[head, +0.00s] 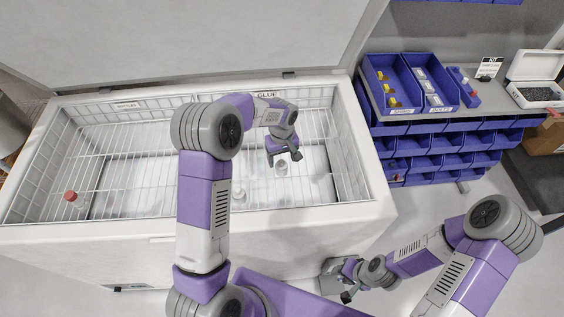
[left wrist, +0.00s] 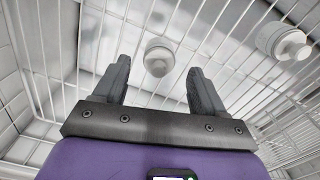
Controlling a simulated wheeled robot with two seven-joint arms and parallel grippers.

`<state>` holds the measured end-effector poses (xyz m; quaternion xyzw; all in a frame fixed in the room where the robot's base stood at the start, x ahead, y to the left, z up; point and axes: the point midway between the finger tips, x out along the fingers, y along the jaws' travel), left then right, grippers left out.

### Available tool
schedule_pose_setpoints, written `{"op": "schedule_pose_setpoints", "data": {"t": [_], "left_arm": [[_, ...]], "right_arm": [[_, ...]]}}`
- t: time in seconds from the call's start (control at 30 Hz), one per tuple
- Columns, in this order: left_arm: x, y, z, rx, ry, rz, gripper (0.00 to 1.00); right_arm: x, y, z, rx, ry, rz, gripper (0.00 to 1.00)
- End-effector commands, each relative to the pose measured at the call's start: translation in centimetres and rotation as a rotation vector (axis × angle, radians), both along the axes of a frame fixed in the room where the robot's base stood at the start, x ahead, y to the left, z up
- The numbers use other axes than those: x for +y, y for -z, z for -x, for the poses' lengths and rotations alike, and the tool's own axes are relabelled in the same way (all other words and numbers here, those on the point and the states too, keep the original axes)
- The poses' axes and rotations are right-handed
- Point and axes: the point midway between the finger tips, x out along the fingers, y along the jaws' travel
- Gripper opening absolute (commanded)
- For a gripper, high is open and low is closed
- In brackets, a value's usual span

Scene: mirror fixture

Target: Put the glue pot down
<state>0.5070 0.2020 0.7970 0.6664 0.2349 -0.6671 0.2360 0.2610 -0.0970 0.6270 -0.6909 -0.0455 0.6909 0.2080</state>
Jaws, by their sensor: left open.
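A white glue pot (head: 281,168) stands on the wire rack in the section of the chest labelled GLUE. In the left wrist view the pot (left wrist: 159,58) shows beyond and between my open fingertips, with a gap on both sides. My left gripper (head: 284,157) is open and empty just above it.
The open chest (head: 300,215) has wire walls and dividers around the rack. A red-capped bottle (head: 70,197) stands in the left section, labelled BOTTLES. Blue bins (head: 396,88) and a shelf are at right, with an open white box (head: 538,92).

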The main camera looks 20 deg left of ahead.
Motion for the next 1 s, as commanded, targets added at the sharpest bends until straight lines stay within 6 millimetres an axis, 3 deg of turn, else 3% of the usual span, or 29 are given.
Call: {"op": "schedule_pose_setpoints", "data": {"t": [0.03, 0.2, 0.4, 1.0], "left_arm": [[0.0, -1.6, -0.1, -0.005, 0.000, 0.000, 0.71], [0.0, -5.0, -0.1, -0.003, -0.001, 0.001, 0.71], [0.0, -7.1, 0.0, -0.001, 0.000, -0.001, 0.71], [0.0, -7.4, 0.0, 0.000, 0.000, 0.000, 0.71]], "right_arm": [[0.0, -0.6, 0.0, 0.000, 0.000, 0.000, 0.39], [0.0, -1.5, 0.0, 0.000, 0.000, 0.000, 0.39], [0.0, -1.9, 0.0, 0.000, 0.000, 0.000, 0.39], [0.0, -1.9, 0.0, 0.000, 0.000, 0.000, 0.39]]}}
